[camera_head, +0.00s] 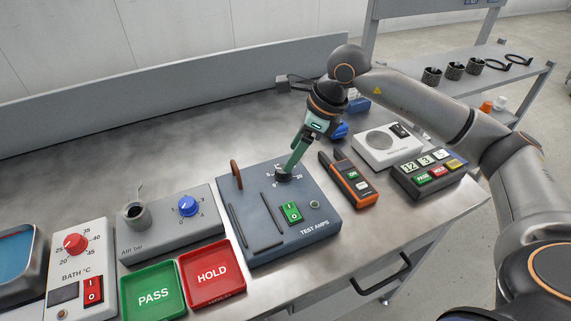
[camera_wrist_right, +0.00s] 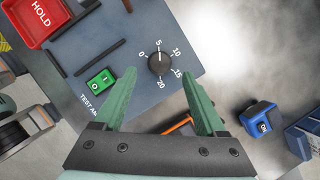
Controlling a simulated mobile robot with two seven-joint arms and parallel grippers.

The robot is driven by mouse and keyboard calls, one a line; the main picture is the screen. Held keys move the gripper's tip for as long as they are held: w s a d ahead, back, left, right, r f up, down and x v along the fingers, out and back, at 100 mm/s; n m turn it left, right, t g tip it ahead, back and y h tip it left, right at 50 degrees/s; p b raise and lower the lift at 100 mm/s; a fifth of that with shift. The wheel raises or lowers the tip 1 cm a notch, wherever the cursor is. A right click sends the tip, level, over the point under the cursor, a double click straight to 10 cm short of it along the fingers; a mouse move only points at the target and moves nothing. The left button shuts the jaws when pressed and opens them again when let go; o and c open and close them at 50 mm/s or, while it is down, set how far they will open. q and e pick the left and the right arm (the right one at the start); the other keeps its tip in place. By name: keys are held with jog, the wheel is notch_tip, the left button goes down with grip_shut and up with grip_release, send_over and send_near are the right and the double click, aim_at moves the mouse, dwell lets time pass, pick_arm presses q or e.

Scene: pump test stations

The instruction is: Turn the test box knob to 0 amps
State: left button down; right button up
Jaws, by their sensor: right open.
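The blue-grey test box (camera_head: 270,240), labelled TEST AMPS, lies on the metal bench. Its round black knob (camera_head: 283,178) sits near the back right corner. In the right wrist view the knob (camera_wrist_right: 159,66) shows a scale of 0, 5, 10, 15 and 20, and its white pointer line points at about 5. My right gripper (camera_head: 290,170) comes down over the knob, partly hiding it. In the wrist view its green fingers (camera_wrist_right: 160,76) are open, one on each side of the knob with gaps.
A green rocker switch (camera_head: 291,211) and a brown upright lever (camera_head: 236,174) are on the box. An orange-black meter (camera_head: 348,180) stands close to its right. The red HOLD tray (camera_head: 211,272), green PASS tray (camera_head: 153,293) and AIR bar box (camera_head: 168,225) lie left.

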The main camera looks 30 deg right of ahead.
jog(key=x, duration=0.5)
grip_shut()
dwell(0.6)
